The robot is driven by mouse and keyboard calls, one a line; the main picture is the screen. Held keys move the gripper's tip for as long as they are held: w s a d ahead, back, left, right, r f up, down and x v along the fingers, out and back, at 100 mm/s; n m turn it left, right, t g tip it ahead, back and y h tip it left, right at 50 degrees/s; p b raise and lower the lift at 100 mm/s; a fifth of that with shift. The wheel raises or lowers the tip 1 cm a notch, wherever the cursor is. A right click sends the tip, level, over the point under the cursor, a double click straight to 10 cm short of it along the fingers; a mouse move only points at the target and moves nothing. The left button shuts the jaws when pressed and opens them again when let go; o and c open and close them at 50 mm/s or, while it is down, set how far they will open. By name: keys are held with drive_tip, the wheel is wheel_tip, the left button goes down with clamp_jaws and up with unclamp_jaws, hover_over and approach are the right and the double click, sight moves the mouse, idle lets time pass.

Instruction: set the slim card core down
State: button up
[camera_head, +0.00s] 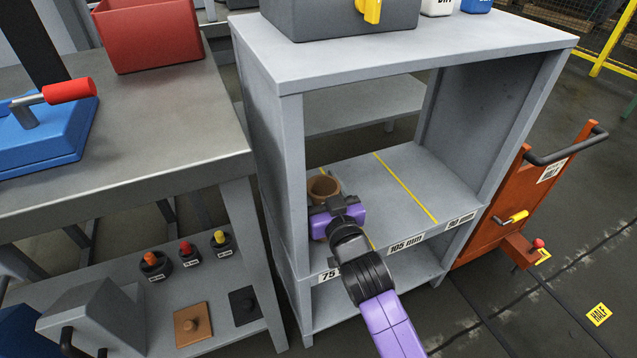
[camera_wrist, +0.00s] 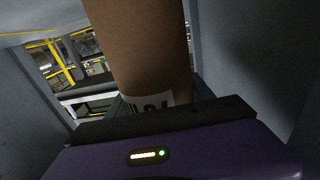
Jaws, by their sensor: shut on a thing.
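The slim card core (camera_head: 323,187) is a brown, open-topped cardboard tube. In the head view it is upright inside the shelf unit, at the left by the side wall, over the bay whose label begins with 75. My purple gripper (camera_head: 337,212) is shut on it from the front. In the wrist view the tube (camera_wrist: 140,45) fills the middle, slightly tilted in the picture, with a white printed label partly hidden by my gripper (camera_wrist: 165,115). Whether its base touches the shelf cannot be told, as my gripper hides most of it.
Yellow lines divide the shelf (camera_head: 425,175); the 105 mm bay (camera_head: 385,190) and the one to its right are empty. The unit's top board (camera_head: 400,50) lies above. A grey workbench (camera_head: 150,125) stands left, an orange cart (camera_head: 525,200) right.

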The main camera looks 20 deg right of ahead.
drive_tip(key=shift+f+b, duration=0.3)
drive_tip(key=o, duration=1.7)
drive_tip(key=s+p, duration=0.1)
drive_tip(key=s, duration=0.6)
drive_tip(key=shift+s+a, duration=0.25)
drive_tip(key=shift+s, duration=0.15)
drive_tip(key=shift+r, duration=0.1)
